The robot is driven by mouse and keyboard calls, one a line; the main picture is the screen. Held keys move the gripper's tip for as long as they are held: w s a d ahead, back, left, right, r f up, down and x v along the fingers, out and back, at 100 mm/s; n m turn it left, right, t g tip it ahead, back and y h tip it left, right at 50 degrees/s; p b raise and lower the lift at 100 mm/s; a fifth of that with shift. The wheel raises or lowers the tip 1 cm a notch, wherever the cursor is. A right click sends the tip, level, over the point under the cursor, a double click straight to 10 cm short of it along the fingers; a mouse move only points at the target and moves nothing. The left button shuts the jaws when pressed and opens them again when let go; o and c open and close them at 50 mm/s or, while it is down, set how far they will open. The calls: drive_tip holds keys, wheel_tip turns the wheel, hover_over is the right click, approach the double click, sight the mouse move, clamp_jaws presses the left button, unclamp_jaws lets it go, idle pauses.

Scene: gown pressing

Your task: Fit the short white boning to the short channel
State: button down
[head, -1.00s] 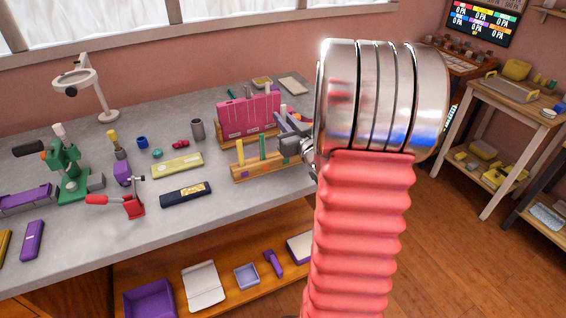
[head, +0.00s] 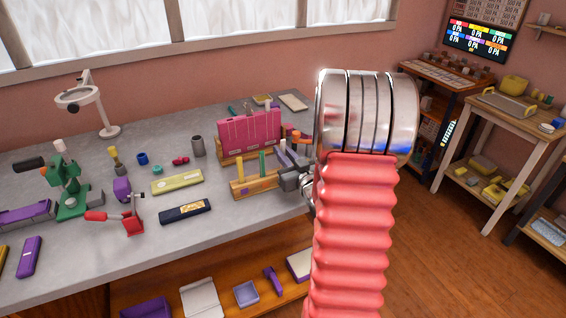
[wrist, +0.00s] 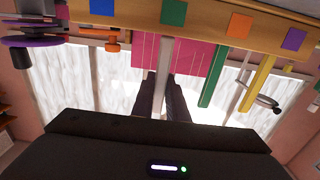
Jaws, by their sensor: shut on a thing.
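A pale white-grey boning strip (wrist: 163,62) stands at the wooden rack, between the dark fingers of my gripper (wrist: 168,82) in the wrist view. My gripper is shut on this strip. In the head view my gripper (head: 287,154) is at the right end of the rack (head: 247,188), with its jaws partly hidden by the arm. A green strip (wrist: 211,82) and a yellow strip (wrist: 257,84) stand in the same rack, apart from my fingers. The pink gown panel (head: 250,132) with its channels stands upright behind the rack. The strip's lower end and the short channel cannot be made out.
A yellow-green case (head: 178,181) and a dark blue case (head: 185,212) lie left of the rack. A grey cup (head: 198,146) stands behind them. A red clamp (head: 130,220) and a green press (head: 70,190) stand further left. Orange items sit right of the panel.

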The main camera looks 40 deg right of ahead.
drive_tip(key=shift+f, duration=1.8)
drive_tip(key=shift+f, duration=0.25)
drive_tip(key=c, duration=1.7)
unclamp_jaws()
drive_tip(key=shift+c, duration=0.2)
